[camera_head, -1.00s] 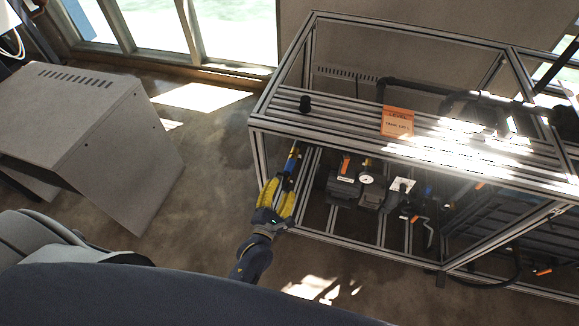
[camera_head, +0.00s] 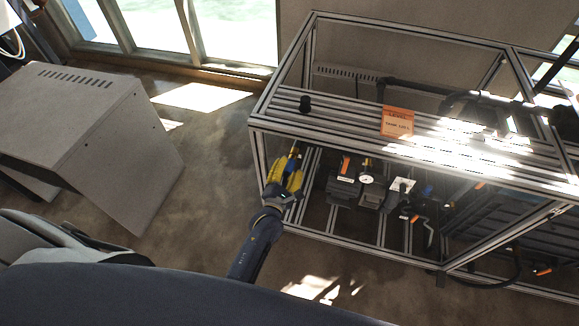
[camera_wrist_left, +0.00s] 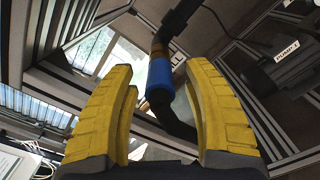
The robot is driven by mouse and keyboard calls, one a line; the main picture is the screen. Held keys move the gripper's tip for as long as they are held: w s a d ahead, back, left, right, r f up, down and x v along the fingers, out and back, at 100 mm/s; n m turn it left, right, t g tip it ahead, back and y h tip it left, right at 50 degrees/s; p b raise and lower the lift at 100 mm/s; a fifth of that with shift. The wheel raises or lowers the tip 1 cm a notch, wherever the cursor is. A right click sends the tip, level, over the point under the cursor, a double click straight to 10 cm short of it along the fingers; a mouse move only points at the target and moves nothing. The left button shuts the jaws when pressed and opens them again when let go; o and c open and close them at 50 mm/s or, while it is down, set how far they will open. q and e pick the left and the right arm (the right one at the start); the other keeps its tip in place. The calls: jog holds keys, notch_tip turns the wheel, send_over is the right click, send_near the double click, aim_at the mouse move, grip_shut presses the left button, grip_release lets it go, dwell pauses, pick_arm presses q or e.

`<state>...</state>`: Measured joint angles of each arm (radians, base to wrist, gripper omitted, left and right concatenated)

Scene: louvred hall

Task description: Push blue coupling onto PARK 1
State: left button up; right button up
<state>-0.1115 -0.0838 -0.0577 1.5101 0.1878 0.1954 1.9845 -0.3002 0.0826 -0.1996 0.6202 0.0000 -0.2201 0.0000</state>
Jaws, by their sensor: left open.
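The blue coupling (camera_wrist_left: 160,76) sits on a black hose with a brass-coloured end, inside the frame's left end. In the head view my gripper mostly hides it. My left gripper (camera_head: 286,173) has yellow fingers and reaches into the lower left of the frame. In the left wrist view the open fingers (camera_wrist_left: 161,82) stand either side of the coupling, with gaps visible; whether they touch it I cannot tell. No PARK 1 marking is readable. My right gripper is not in view.
The aluminium-profile frame (camera_head: 352,118) has posts and rails close around my left gripper. A unit labelled PUMP 1 (camera_wrist_left: 287,62) stands to the right. An orange card (camera_head: 397,122) is on the top rails. A grey cabinet (camera_head: 85,135) stands left, with bare floor between.

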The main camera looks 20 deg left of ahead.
pick_arm(q)
jog(key=shift+w, duration=0.25)
dwell(0.6)
grip_shut()
dwell(0.3)
